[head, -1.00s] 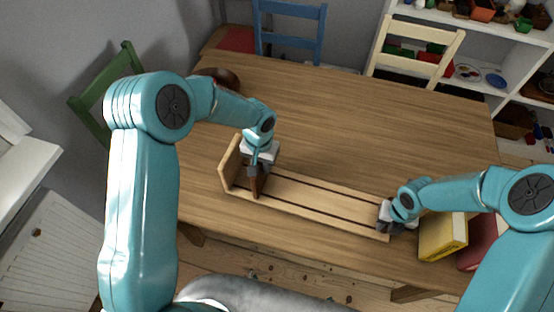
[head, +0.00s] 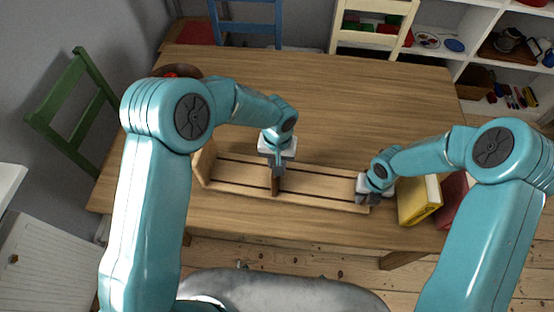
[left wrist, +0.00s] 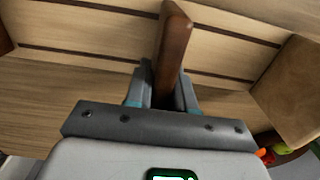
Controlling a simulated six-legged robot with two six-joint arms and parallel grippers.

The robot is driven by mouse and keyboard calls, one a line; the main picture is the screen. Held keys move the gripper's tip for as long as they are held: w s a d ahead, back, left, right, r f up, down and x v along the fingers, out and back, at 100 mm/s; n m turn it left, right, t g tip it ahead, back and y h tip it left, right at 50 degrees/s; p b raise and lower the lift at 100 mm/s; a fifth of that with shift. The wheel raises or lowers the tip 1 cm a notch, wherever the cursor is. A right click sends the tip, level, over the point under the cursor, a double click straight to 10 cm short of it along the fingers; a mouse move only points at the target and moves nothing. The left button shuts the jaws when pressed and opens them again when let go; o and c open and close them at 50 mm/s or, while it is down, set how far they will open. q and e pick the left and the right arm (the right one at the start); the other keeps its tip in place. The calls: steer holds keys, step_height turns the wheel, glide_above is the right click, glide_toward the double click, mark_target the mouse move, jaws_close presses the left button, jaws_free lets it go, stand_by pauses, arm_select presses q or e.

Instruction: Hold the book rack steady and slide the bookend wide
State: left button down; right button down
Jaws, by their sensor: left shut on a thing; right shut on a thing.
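The book rack (head: 318,187), a light wooden base with dark slots and an end panel (head: 203,163) at its left, lies on the table. The dark brown bookend (head: 275,187) stands upright across the slots, left of the rack's middle. My left gripper (head: 277,168) is shut on it from above. In the left wrist view the bookend (left wrist: 173,45) sits between the fingers (left wrist: 165,90), with the end panel (left wrist: 290,90) apart from it at the right. My right gripper (head: 368,198) is shut on the rack's right end, and its fingers partly hide that end.
A yellow book (head: 419,200) and a red book (head: 453,198) stand just right of my right gripper. A bowl (head: 180,71) is partly hidden behind my left arm. The table (head: 340,100) behind the rack is clear.

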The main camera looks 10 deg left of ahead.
arm_select(q)
steer(key=c, duration=1)
jaws_free()
steer(key=shift+c, duration=0.2)
step_height(320, 180, up, 12)
steer(key=shift+r, duration=0.1)
arm_select(e)
steer(key=c, duration=0.8)
jaws_free()
